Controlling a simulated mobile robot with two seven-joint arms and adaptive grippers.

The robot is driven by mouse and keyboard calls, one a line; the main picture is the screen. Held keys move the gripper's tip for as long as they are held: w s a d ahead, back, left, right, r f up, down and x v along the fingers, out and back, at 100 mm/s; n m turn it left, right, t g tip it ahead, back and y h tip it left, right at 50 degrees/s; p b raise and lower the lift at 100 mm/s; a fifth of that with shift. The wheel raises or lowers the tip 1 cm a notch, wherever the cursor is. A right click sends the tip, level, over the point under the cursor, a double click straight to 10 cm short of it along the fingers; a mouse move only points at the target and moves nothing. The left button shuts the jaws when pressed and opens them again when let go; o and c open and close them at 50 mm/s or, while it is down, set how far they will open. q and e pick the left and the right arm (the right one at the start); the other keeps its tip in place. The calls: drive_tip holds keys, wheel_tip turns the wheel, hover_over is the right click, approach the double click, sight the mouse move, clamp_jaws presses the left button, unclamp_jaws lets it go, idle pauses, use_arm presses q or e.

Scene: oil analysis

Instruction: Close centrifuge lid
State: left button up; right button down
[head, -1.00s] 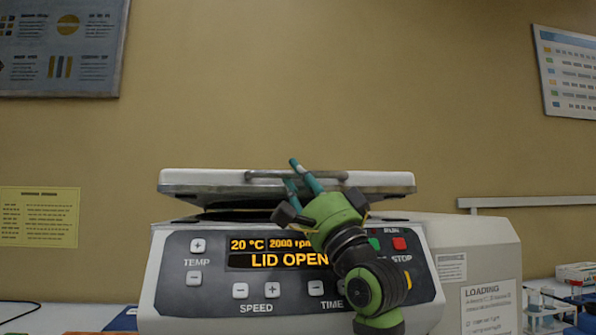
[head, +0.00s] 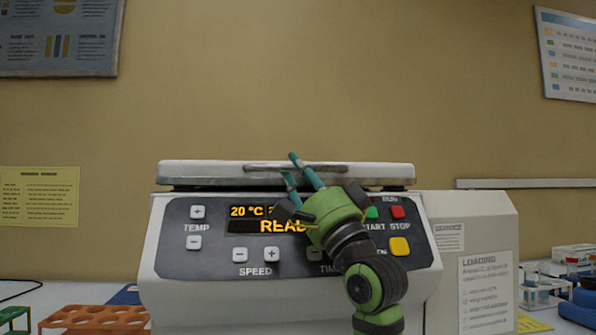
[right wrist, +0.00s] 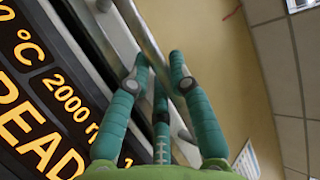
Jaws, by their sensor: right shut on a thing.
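The white centrifuge (head: 190,285) stands ahead with its lid (head: 205,173) lying level and low on the body. A grey bar handle (head: 262,168) runs along the lid's front edge. My right gripper (head: 302,168) is at the handle with its teal fingers shut on it; its body hides part of the front panel. In the right wrist view, the fingers (right wrist: 160,75) close around the handle bar (right wrist: 138,28). The display (head: 262,220) shows 20 °C and the letters "READ", the rest hidden by the gripper. My left gripper is not in view.
An orange tube rack (head: 100,318) and a green one (head: 16,318) are at the lower left. A rack with tubes (head: 540,293) and blue items (head: 580,310) stand at the right. The wall above the lid is clear of obstacles.

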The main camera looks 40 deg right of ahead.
drive_tip(key=c, duration=1.1)
unclamp_jaws()
drive_tip(key=shift+w+f, duration=0.2)
drive_tip(key=shift+d, duration=0.1)
drive_tip(key=v, duration=1.2)
drive_tip(key=shift+s, duration=0.15)
drive_tip(key=shift+r, duration=0.15)
